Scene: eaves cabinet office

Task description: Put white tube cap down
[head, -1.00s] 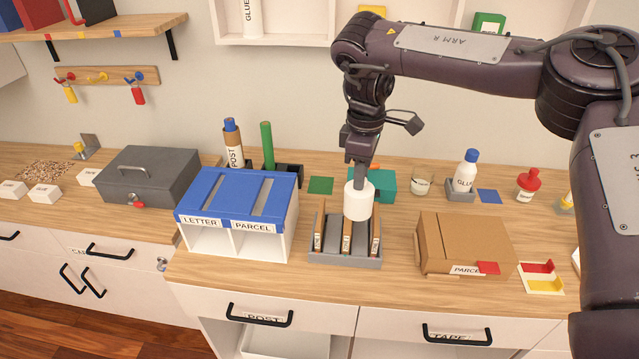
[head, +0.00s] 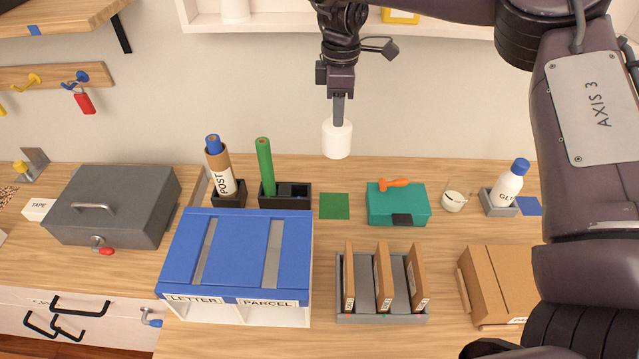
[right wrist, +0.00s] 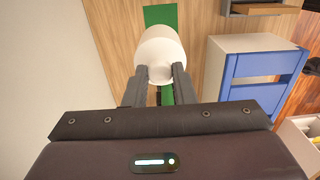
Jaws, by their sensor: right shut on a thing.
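My right gripper (head: 338,112) is shut on the white tube cap (head: 337,138), a short white cylinder. It holds the cap in the air, in front of the wall and clear of the worktop. In the right wrist view, the cap (right wrist: 161,50) sits between the two fingers (right wrist: 160,80). A green square mat (head: 334,206) lies bare on the worktop, below the cap in the head view. A brown POST tube (head: 223,180) with a blue roll sticking out of its top stands in a black holder. My left gripper is not in view.
A green roll (head: 266,167) stands in a black holder (head: 297,195) left of the mat. A teal box (head: 385,206) with an orange-handled tool is to its right. The blue-topped letter sorter (head: 175,255) and a grey rack (head: 382,318) of brown parcels stand in front.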

